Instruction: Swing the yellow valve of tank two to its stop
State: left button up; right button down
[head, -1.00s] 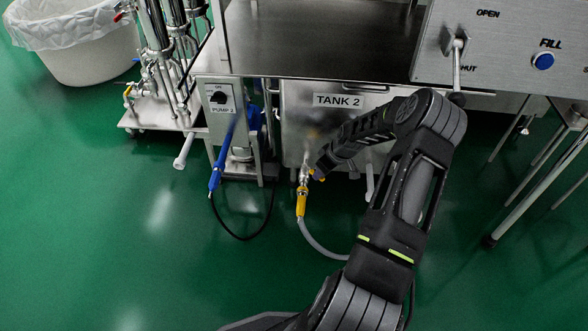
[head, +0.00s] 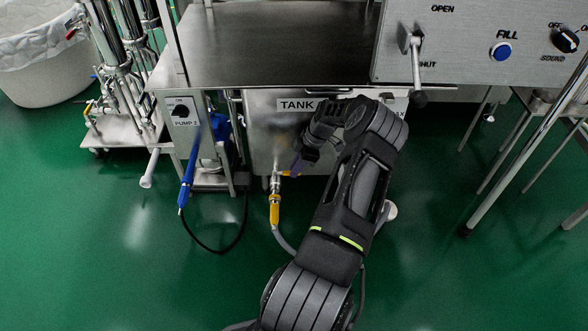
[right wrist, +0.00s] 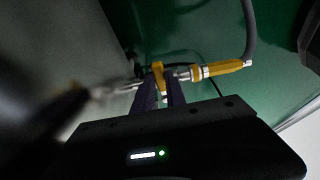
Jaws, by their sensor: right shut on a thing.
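The steel tank (head: 258,125) marked TANK 2 stands under the bench, and the label is partly covered by my right arm. A small steel outlet with a yellow valve handle (head: 289,173) sits low at its front. My right gripper (head: 297,167) is at this handle. In the right wrist view, the dark fingers of the gripper (right wrist: 163,92) are shut on the yellow handle (right wrist: 158,72), whose top stands out between the tips. A yellow hose grip (head: 275,208) hangs below the outlet; it also shows in the right wrist view (right wrist: 224,68). My left gripper is not in view.
A grey hose (head: 284,240) runs from the outlet behind my arm. A control panel (head: 465,45) is at upper right.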

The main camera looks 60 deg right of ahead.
dwell(0.3)
jog(key=c, duration=1.4)
grip_release()
jog(key=shift+o, duration=0.2)
jog(key=shift+s+d+r+p, duration=0.15)
jog(key=shift+r+p, duration=0.4)
jog(key=s+d+p, duration=0.1)
jog(key=s+d, duration=0.5)
jog(key=s, duration=0.4)
jog(key=shift+s+p, duration=0.2)
jog(key=shift+p, duration=0.2)
jog(key=shift+f, duration=0.1)
